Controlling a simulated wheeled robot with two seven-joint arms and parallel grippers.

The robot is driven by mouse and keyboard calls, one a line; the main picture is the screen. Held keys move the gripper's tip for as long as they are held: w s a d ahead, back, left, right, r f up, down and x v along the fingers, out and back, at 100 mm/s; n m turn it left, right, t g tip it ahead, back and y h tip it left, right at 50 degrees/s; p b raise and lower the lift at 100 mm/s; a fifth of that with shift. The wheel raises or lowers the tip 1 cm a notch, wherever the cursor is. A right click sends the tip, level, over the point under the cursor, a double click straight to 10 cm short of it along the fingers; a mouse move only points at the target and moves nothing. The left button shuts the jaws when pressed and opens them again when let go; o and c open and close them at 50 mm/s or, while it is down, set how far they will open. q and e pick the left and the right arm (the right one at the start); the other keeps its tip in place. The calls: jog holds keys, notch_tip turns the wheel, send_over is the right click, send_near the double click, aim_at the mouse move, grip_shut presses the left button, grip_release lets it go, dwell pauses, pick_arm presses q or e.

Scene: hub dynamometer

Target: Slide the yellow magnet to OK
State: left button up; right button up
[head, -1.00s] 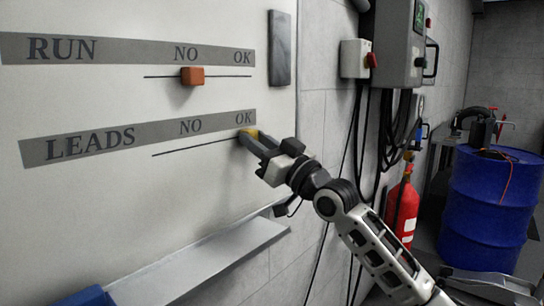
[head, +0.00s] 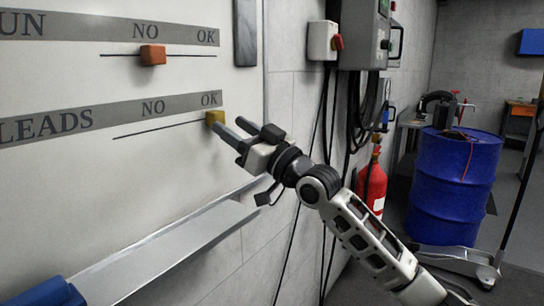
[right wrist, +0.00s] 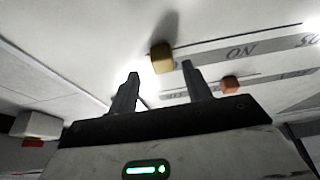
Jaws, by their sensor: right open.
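The yellow magnet (head: 215,117) sits on the white board at the right end of the LEADS line, just under the word OK (head: 209,99). It also shows in the right wrist view (right wrist: 161,58), beyond the fingertips. My right gripper (head: 246,131) is open and empty, a little to the right of the magnet and apart from it. In the right wrist view its two fingers (right wrist: 160,70) stand apart with nothing between them. My left gripper is not in view.
An orange magnet (head: 153,54) sits near NO on the RUN line above; it also shows in the right wrist view (right wrist: 229,85). A grey ledge (head: 165,250) juts out below the board. A dark grey block (head: 246,32) is at the board's right edge. A blue drum (head: 452,185) stands at right.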

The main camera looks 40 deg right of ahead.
jog(key=b+v, duration=0.4)
jog(key=v, duration=0.9)
notch_tip(320, 180, down, 14)
jog(key=w+m+g+h, duration=0.1)
jog(key=m+g+h, duration=0.1)
jog(key=h, duration=0.1)
jog(key=s+a+f+g, duration=0.2)
jog(key=a+f, duration=0.1)
jog(key=f, duration=0.4)
jog(key=s+a+f+g, duration=0.1)
jog(key=s+a+f, duration=0.1)
jog(key=a+f, duration=0.2)
jog(key=s+a+f+g+p, duration=0.1)
jog(key=s+a+f+g, duration=0.1)
jog(key=f, duration=0.8)
jog(key=shift+s+a+f+g+h, duration=0.3)
jog(key=shift+s+a+h, duration=0.15)
jog(key=shift+a, duration=0.35)
jog(key=s+a+f+g, duration=0.1)
jog(key=s+a+f, duration=0.1)
jog(key=a, duration=0.1)
jog(key=s+a+f+g, duration=0.1)
jog(key=s+a+f, duration=0.2)
jog(key=s+a+f+g, duration=0.1)
jog(key=s+a+f, duration=0.1)
jog(key=s+a, duration=0.1)
jog(key=shift+a+f+n, duration=0.3)
jog(key=shift+a+f, duration=0.05)
jog(key=shift+a, duration=0.2)
jog(key=shift+c, duration=0.3)
